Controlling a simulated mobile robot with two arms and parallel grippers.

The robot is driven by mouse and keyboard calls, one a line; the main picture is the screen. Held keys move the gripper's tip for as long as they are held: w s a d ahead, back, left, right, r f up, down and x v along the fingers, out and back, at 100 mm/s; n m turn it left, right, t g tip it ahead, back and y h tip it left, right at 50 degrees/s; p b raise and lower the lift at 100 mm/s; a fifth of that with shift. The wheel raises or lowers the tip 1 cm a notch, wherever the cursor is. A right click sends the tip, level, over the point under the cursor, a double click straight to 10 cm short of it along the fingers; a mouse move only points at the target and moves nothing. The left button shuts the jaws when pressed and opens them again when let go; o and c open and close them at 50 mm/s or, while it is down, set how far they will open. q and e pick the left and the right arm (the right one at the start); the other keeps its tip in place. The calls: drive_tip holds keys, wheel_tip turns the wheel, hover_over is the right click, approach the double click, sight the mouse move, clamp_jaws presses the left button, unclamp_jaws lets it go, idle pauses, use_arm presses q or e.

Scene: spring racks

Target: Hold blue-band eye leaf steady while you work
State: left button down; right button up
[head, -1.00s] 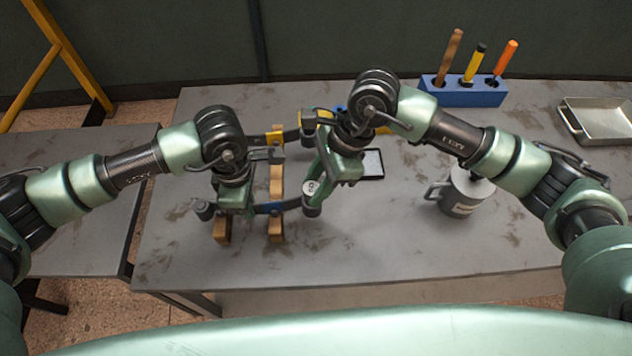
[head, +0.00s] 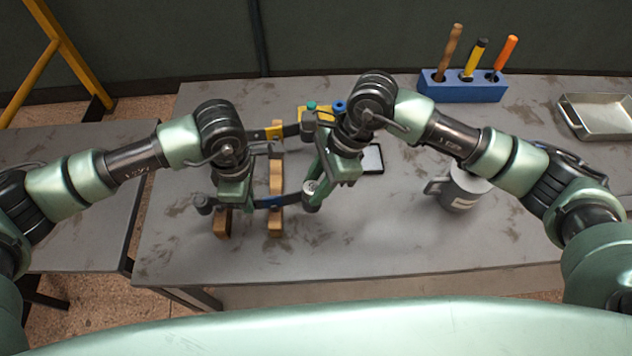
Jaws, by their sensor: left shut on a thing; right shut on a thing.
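The blue-band eye leaf (head: 270,202) is a dark curved strip with a blue band. It lies across two wooden rails (head: 276,182) in front of the robot, with a round eye (head: 203,205) at its left end. My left gripper (head: 230,204) is shut on the leaf near that eye. My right gripper (head: 314,190) is shut on a small grey round piece (head: 311,186) at the leaf's right eye. I cannot tell whether the piece sits inside the eye or just over it. The jaws of both grippers are partly hidden.
A yellow-band leaf (head: 272,132) lies behind. Green-topped (head: 311,106) and blue-topped (head: 340,106) round pieces stand near its right end. A grey mug (head: 462,190), a blue tool block (head: 465,92) and a metal tray (head: 604,118) are to the right. The front table is clear.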

sight(316, 186)
drive_tip(key=shift+s+f, duration=0.1)
drive_tip(key=o, duration=1.2)
drive_tip(key=shift+a, duration=0.1)
drive_tip(key=shift+o, duration=0.3)
drive_tip(key=o, duration=0.3)
drive_tip(key=shift+r, duration=3.55)
